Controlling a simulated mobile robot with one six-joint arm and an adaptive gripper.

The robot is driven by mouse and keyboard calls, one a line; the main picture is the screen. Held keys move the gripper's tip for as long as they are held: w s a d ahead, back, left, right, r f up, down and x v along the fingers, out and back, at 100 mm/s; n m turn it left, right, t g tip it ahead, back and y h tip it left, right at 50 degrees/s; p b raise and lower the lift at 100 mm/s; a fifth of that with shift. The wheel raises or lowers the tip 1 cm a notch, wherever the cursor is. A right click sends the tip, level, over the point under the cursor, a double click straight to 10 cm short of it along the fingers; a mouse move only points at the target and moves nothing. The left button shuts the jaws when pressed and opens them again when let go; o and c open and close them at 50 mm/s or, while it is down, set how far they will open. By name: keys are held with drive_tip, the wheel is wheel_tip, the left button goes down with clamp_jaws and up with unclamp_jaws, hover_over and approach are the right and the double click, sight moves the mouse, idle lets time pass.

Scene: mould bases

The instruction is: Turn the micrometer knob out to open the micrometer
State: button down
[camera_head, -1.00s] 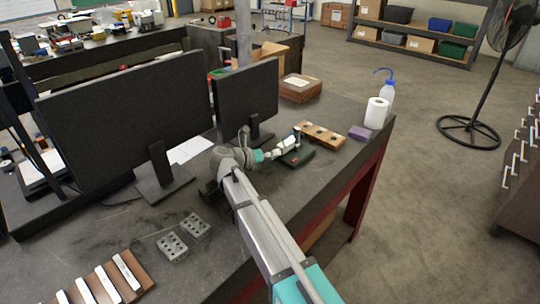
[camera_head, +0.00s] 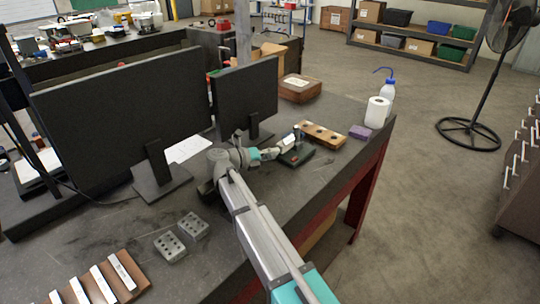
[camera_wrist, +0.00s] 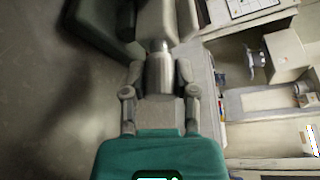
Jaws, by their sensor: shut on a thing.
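The micrometer sits on a small dark stand (camera_head: 297,158) on the workbench, seen small in the head view. My gripper (camera_head: 282,144) reaches it from the left, low over the bench. In the wrist view my gripper (camera_wrist: 160,80) has its two fingers on either side of the silver micrometer knob (camera_wrist: 160,68) and is shut on it. The paler body of the micrometer (camera_wrist: 157,18) runs on beyond the knob to the top edge. The measuring gap is too small to make out in the head view, and it does not show clearly in the wrist view.
A wooden block with dark holes (camera_head: 322,134), a purple block (camera_head: 360,132), a paper roll (camera_head: 377,112) and a wash bottle (camera_head: 389,90) stand to the right. Two monitors (camera_head: 125,100) stand behind my arm. Grey perforated blocks (camera_head: 170,246) lie at front left.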

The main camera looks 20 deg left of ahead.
drive_tip(key=shift+c, duration=2)
unclamp_jaws()
drive_tip(key=shift+r, duration=0.1)
